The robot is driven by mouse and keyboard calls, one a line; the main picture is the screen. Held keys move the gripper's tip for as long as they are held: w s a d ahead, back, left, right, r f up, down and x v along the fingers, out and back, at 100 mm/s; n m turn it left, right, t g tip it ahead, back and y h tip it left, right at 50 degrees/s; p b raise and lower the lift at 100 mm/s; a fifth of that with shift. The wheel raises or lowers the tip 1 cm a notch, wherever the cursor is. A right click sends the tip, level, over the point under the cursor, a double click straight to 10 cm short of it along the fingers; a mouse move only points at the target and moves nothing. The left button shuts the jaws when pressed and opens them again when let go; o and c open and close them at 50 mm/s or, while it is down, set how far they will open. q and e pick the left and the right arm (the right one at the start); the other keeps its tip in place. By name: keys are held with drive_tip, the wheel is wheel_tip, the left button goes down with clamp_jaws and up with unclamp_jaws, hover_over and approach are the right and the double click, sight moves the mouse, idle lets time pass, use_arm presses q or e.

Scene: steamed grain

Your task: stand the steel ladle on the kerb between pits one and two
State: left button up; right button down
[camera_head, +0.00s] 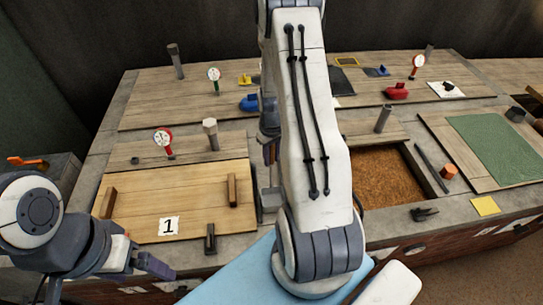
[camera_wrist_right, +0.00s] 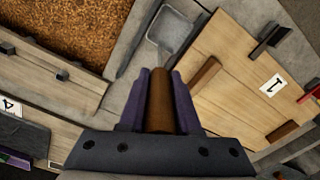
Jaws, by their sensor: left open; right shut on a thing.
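The steel ladle has a square grey scoop (camera_wrist_right: 172,30) and a brown wooden handle (camera_wrist_right: 160,102). My right gripper (camera_wrist_right: 160,85) is shut on the handle, with purple fingers on both sides. In the right wrist view the scoop is over the grey kerb (camera_wrist_right: 135,65), beside the lid marked 1; I cannot tell whether it touches. In the head view my right arm hides most of the gripper; part of the scoop (camera_head: 271,198) shows left of the arm. My left gripper (camera_head: 150,268) is open and empty at the lower left, near the front edge. Pit one is covered by a wooden lid (camera_head: 195,195).
An open pit of brown grain (camera_head: 390,178) lies right of my arm. A dark rod (camera_head: 431,168) and an orange block (camera_head: 448,172) lie beside it. A hammer-like tool (camera_head: 424,214) and yellow card (camera_head: 486,206) are on the front kerb. Gauges (camera_head: 163,140) stand behind.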

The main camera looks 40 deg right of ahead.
drive_tip(key=c, duration=0.6)
unclamp_jaws()
drive_tip(key=shift+r, duration=0.3)
wheel_tip(320, 180, up, 12)
drive_tip(key=shift+f+b, duration=0.15)
drive_tip(key=shift+b, duration=0.45)
drive_tip(key=s+a+r+n, duration=0.1)
drive_tip(key=a+r+n, duration=0.15)
drive_tip(key=a, duration=0.65)
drive_tip(key=s+a+r+n, duration=0.1)
drive_tip(key=a+r, duration=0.2)
drive_tip(key=a, duration=0.7)
drive_tip(key=s+a+r+n+y, duration=0.1)
drive_tip(key=s+a+n, duration=0.3)
drive_tip(key=s+a, duration=0.9)
drive_tip(key=s+r, duration=0.1)
drive_tip(key=s, duration=0.2)
drive_tip(key=shift+s+a+r+n, duration=0.15)
drive_tip(key=shift+s+r+n, duration=0.1)
drive_tip(key=shift+n, duration=0.1)
